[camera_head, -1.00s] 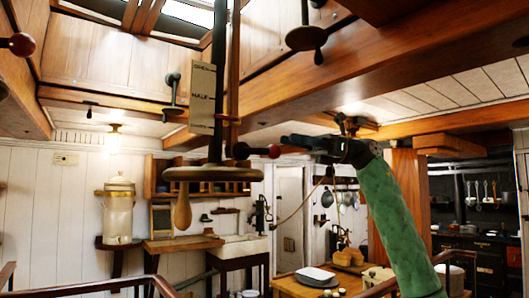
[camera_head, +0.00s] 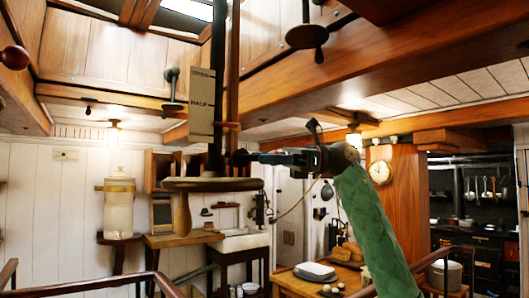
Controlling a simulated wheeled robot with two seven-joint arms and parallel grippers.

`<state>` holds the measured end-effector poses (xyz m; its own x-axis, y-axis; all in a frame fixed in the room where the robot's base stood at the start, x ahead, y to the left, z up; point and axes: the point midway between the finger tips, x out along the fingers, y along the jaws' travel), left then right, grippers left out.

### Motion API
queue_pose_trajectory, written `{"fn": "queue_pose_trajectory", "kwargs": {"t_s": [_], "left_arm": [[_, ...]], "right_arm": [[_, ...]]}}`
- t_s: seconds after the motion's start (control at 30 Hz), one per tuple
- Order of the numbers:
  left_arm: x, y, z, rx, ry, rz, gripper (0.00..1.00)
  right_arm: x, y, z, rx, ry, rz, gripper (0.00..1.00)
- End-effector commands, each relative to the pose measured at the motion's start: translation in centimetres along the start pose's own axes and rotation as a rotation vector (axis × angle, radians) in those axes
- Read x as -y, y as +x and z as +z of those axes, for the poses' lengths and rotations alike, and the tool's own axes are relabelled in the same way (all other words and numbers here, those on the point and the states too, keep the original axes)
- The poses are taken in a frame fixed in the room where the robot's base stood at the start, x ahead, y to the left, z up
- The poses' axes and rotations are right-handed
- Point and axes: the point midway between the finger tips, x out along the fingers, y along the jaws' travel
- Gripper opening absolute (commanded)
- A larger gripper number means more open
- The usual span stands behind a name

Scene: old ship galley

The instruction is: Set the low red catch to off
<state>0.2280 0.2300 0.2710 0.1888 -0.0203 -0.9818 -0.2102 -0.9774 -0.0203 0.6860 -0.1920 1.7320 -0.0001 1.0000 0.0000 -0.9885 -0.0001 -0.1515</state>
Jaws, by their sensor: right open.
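The low catch has its dark pivot (camera_head: 240,157) on the upright post, just above the round wooden handwheel (camera_head: 212,184). Its red ball end does not show now; my gripper covers that spot. My right gripper (camera_head: 265,158) reaches in from the right with its fingertips at the catch, beside the pivot. Its jaws are open, but I cannot tell whether they touch or surround the catch. My left gripper is not in view.
A card reading HALF (camera_head: 201,101) hangs on the post, with a small red piece (camera_head: 228,124) beside it. Another dark red knob (camera_head: 14,57) is at the far left. Wooden beams (camera_head: 400,85) run overhead. A table (camera_head: 300,284) stands below right.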

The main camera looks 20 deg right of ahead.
Motion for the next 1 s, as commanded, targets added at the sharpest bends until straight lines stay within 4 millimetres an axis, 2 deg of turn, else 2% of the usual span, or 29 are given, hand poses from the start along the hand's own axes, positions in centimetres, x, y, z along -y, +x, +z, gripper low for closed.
{"fn": "queue_pose_trajectory", "kwargs": {"t_s": [0.17, 0.4, 0.43, 0.7, 1.0], "left_arm": [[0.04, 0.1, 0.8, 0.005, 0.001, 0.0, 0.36], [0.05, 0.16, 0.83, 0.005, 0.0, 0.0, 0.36], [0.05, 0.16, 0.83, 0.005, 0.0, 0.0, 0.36], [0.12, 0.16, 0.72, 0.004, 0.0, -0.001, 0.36], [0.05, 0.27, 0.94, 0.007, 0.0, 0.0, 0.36]], "right_arm": [[0.02, 0.68, -0.01, 0.0, 0.0, -0.001, 0.52], [0.01, 0.72, -0.06, 0.0, 0.001, -0.001, 0.52], [0.01, 0.72, -0.06, 0.0, 0.001, -0.001, 0.5], [0.02, 0.71, -0.04, 0.0, 0.0, -0.001, 0.0], [-0.64, 0.65, 0.25, -0.028, -0.011, 0.003, 0.0]]}}
